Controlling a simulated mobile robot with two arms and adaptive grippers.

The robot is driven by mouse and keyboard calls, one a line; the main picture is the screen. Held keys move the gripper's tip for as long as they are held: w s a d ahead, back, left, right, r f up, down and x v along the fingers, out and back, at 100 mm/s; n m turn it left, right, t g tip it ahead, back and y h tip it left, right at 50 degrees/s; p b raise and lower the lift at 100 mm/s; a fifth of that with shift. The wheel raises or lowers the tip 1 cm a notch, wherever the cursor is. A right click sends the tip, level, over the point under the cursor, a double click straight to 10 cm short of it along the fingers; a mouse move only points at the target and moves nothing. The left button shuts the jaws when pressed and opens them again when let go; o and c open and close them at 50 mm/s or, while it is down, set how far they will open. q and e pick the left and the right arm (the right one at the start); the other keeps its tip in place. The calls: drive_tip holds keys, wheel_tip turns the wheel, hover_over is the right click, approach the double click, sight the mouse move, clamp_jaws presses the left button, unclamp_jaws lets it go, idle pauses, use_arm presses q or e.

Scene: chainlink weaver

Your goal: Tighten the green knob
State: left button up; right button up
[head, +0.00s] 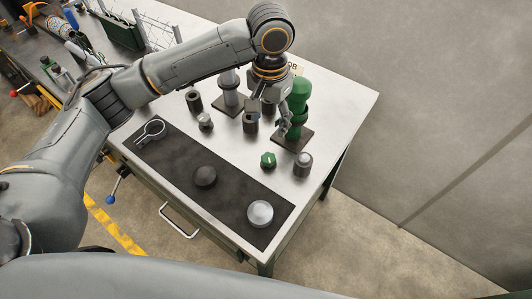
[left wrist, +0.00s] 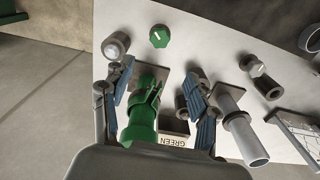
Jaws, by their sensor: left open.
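A green knob (head: 268,160) with a pale line on its top sits on the table in front of the green post. It also shows in the left wrist view (left wrist: 159,36), beyond the fingertips. The green post (head: 299,98) stands upright on a dark square plate, and in the left wrist view its green body (left wrist: 143,112) lies between the fingers, closer to the left-hand one. My left gripper (head: 268,124) is open and points down beside the post. I cannot tell whether a finger touches it. It also shows in the left wrist view (left wrist: 158,74). My right gripper is out of view.
A grey post (head: 229,92) stands left of my gripper, with several dark cylinders around. A silver-topped cylinder (head: 303,163) stands right of the knob. A black mat (head: 230,192) along the front edge holds a ring tool (head: 151,130) and two round discs. The table's right side is clear.

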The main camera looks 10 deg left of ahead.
sight(268, 157)
use_arm(q)
drive_tip(key=shift+n, duration=0.4)
wheel_tip(268, 157, down, 14)
drive_tip(key=shift+r+p, duration=0.1)
drive_tip(key=shift+p, duration=0.85)
drive_tip(key=c, duration=1.2)
drive_tip(key=shift+s+r+m+p, duration=0.15)
drive_tip(key=shift+r+m+p, duration=0.1)
drive_tip(key=shift+m+p, duration=0.75)
drive_tip(key=shift+f+m+p, duration=0.1)
drive_tip(key=shift+m+p, duration=0.3)
drive_tip(key=shift+m, duration=0.1)
drive_tip(key=shift+f, duration=0.15)
